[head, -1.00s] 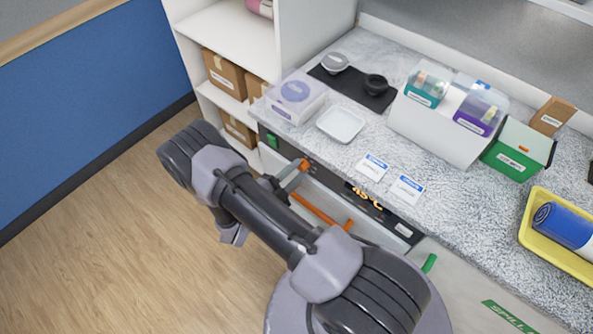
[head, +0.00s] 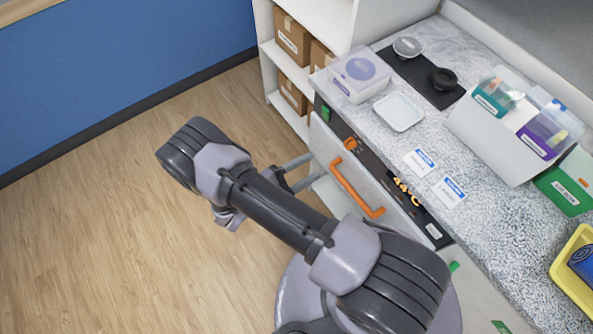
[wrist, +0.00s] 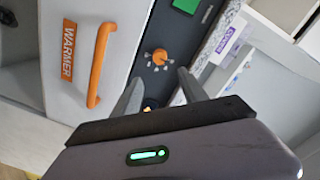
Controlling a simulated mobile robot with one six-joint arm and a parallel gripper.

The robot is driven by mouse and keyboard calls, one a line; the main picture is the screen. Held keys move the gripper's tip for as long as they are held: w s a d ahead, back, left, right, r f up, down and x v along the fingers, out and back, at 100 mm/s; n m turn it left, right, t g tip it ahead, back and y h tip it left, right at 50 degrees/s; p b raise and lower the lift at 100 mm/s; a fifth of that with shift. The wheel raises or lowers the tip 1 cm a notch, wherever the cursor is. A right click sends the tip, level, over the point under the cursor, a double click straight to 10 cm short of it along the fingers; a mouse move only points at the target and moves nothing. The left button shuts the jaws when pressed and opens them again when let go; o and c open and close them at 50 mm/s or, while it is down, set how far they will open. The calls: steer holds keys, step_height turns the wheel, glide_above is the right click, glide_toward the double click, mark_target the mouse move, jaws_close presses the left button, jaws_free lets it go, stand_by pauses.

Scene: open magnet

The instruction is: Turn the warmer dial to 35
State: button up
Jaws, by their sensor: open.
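The warmer dial (wrist: 160,57) is a small orange knob on a dark panel, ringed by pale marks. It also shows in the head view (head: 350,144), at the panel's left part. The orange display (head: 406,190) farther right on the panel seems to read 44°C. My gripper (wrist: 161,76) is open and empty. In the wrist view the dial appears just beyond and between its fingertips. In the head view my gripper (head: 310,170) is left of the dial, with a visible gap. The warmer drawer (wrist: 70,35) has an orange handle (head: 355,188) and appears closed.
A green square (head: 325,114) sits at the panel's left end. The counter above holds a white tray (head: 398,112), a clear-lidded box (head: 359,73) and two cards (head: 435,175). Shelves with cardboard boxes (head: 292,40) stand behind. The floor at left is clear.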

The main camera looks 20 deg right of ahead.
steer(key=v, duration=0.4)
steer(key=shift+s+a, duration=0.1)
steer(key=shift+a, duration=0.3)
